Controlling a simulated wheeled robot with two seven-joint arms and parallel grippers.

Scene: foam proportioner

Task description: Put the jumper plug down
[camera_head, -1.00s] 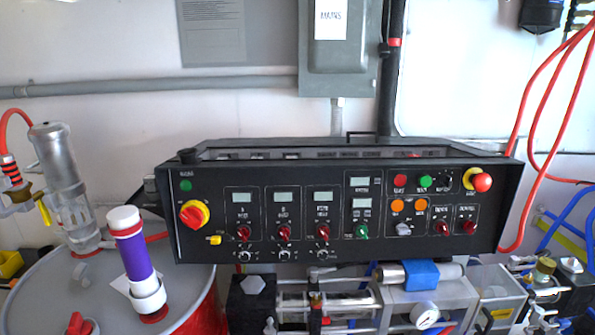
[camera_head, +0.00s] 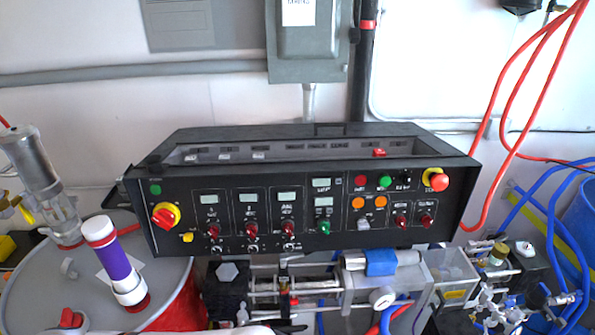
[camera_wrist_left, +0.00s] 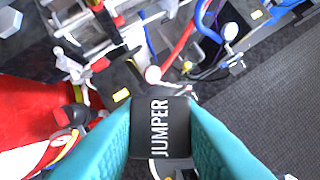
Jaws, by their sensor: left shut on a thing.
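The jumper plug (camera_wrist_left: 161,127) is a black block with white JUMPER lettering, seen in the left wrist view. My left gripper (camera_wrist_left: 160,135) is shut on it, with a teal finger on each side. The plug is held in the air above the pump gear and floor; I see no surface touching it. In the head view the plug is not visible. My right gripper is not in view.
The black control panel (camera_head: 290,205) stands above the pump assembly (camera_head: 345,280). A grey drum (camera_head: 45,285) with a purple-and-white cylinder (camera_head: 115,262) is at left. Red hoses (camera_head: 497,130) and blue hoses (camera_head: 565,235) are at right. Dark grey floor (camera_wrist_left: 265,105) is clear in the wrist view.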

